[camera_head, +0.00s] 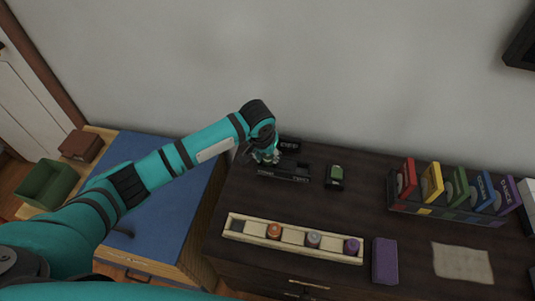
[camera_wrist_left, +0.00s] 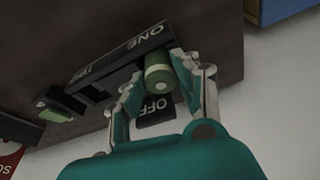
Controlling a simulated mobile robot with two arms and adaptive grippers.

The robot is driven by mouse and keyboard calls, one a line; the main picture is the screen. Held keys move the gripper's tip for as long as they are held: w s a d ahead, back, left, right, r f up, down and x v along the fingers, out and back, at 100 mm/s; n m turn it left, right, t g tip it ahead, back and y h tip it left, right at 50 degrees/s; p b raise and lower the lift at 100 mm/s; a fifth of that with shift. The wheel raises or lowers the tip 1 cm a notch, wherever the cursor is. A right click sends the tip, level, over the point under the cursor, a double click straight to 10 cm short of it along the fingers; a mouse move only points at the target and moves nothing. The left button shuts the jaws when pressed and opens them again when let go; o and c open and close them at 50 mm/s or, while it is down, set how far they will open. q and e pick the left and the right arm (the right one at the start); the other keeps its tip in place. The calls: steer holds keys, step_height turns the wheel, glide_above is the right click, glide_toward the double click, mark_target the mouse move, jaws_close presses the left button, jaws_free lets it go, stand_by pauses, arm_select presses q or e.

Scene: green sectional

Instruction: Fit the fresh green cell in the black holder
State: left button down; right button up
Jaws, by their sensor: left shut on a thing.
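The black holder (camera_head: 284,174) lies near the back of the dark cabinet top; in the left wrist view the holder (camera_wrist_left: 112,62) shows the labels ONE and TWO. My left gripper (camera_head: 266,157) is over its left end. In the left wrist view my left gripper (camera_wrist_left: 155,82) is shut on a green cell (camera_wrist_left: 158,68), at the end of the holder marked ONE. I cannot tell whether the cell is seated in the slot or just above it. The other end of the holder shows dark gaps. My right gripper is not in view.
An OFF sign (camera_head: 290,143) stands behind the holder. A small black box with a green top (camera_head: 335,176) is to its right. In front are a cream tray (camera_head: 258,237) with several cells and a purple box (camera_head: 384,261). A coloured rack (camera_head: 450,211) stands right.

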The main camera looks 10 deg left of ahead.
arm_select(q)
steer(key=shift+f, duration=0.1)
steer(key=c, duration=1)
jaws_free()
steer(key=shift+o, duration=0.2)
steer(key=v, duration=1.2)
